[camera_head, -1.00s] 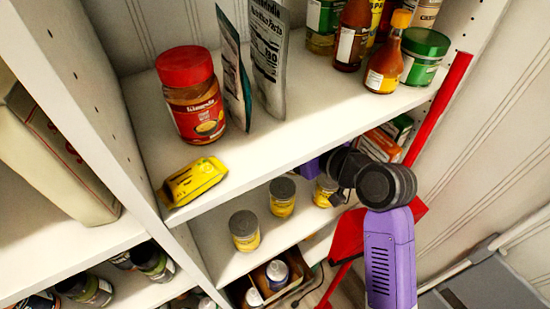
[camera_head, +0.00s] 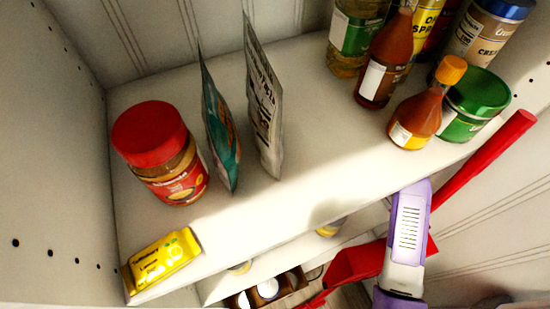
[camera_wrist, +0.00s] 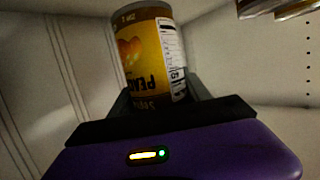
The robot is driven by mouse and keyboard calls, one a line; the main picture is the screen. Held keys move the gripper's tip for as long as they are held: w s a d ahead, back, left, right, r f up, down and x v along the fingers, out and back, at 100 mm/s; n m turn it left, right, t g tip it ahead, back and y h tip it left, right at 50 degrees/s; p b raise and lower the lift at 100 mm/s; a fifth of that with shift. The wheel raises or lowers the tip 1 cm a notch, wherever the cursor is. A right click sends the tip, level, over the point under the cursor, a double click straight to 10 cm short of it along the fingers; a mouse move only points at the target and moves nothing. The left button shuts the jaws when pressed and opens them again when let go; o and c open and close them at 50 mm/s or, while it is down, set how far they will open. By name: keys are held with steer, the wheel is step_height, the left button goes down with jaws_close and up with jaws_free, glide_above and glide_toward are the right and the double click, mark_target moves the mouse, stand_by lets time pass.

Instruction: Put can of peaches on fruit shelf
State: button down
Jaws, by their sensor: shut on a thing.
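The can of peaches (camera_wrist: 147,52) shows in the wrist view with a yellow and orange label, its printing upside down in the picture. My gripper (camera_wrist: 160,94) is shut on it, with dark fingers on both sides of its near end. The can's far rim is clear of the fingers. Neither can nor gripper shows in the head view, where only my purple arm link is at the lower right. On the lower shelf (camera_head: 290,262) a yellow can (camera_head: 330,228) and another (camera_head: 240,268) are mostly hidden by the upper shelf's edge.
The upper shelf (camera_head: 300,190) holds a red-lidded jar (camera_head: 160,155), a yellow packet (camera_head: 162,260), two upright pouches (camera_head: 264,100), and several bottles and jars at right. Its middle front is bare. A red-handled tool (camera_head: 485,155) leans at the right. A brown box (camera_head: 270,290) stands lower down.

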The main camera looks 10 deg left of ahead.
steer(key=f+p+x, duration=0.1)
steer(key=x, duration=0.4)
steer(key=f+x, duration=0.1)
steer(key=x, duration=0.4)
steer(key=d+p+x, duration=0.1)
steer(key=x, duration=0.4)
steer(key=shift+f+p, duration=0.3)
steer(key=shift+f, duration=0.1)
steer(key=shift+w+a+f, duration=0.1)
steer(key=shift+a+f, duration=0.2)
steer(key=shift+f, duration=0.1)
steer(key=shift+f, duration=0.15)
steer(key=c, duration=0.8)
jaws_free()
steer(key=shift+o, duration=0.2)
